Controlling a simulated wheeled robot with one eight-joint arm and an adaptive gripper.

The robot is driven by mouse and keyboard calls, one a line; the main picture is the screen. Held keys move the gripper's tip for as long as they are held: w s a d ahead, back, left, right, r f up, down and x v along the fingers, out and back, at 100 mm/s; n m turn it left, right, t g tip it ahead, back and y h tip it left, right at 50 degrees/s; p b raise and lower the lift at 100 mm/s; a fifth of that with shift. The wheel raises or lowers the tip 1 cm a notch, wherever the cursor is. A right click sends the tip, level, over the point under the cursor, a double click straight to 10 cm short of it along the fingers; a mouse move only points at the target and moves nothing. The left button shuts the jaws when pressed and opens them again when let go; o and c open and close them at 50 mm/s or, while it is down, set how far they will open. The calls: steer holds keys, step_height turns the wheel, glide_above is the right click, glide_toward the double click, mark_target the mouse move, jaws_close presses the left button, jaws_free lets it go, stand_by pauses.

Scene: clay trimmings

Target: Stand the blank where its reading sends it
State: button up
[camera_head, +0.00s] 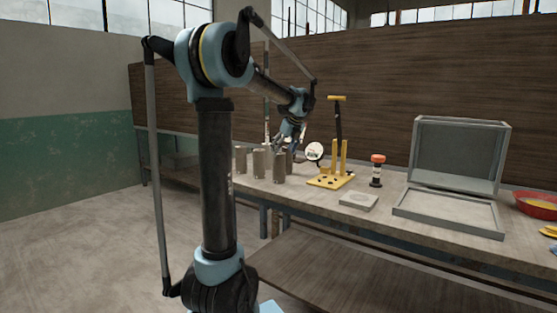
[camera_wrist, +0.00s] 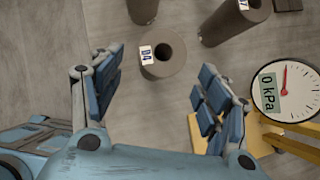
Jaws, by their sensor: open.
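Several brown-grey clay cylinders, the blanks (camera_head: 259,163), stand upright on the bench under my gripper (camera_head: 287,141). In the wrist view my gripper (camera_wrist: 163,65) is open and empty, and a blank with a hollow top (camera_wrist: 164,68) and a small white label shows between its fingertips. The label looks like "D4". Whether the fingers touch this blank I cannot tell.
Right of the stand are a red-topped black object (camera_head: 376,170), a grey square plate with a round mark (camera_head: 346,201), an open grey box (camera_head: 412,181) and a shallow tray (camera_head: 405,211). A red bowl (camera_head: 524,207) sits far right. A brown partition (camera_head: 380,85) stands behind.

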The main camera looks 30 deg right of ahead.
steer(key=shift+v, duration=2.2)
steer(key=s+a+f+n+g+y, duration=0.1)
steer(key=s+a+f+n, duration=0.3)
steer(key=a+n, duration=0.85)
steer(key=s+a+f+n+g, duration=0.2)
steer(key=a+f+n, duration=0.35)
steer(key=a, duration=1.35)
steer(key=s+a+f+n, duration=0.7)
steer(key=s+f+n, duration=0.2)
steer(key=s+a+f+n+g+h, duration=0.1)
steer(key=s+a+f+n, duration=0.6)
steer(key=s+f+n, duration=0.2)
steer(key=shift+s+a+f, duration=0.15)
steer(key=shift+s+f, duration=0.3)
steer(key=shift+s, duration=0.05)
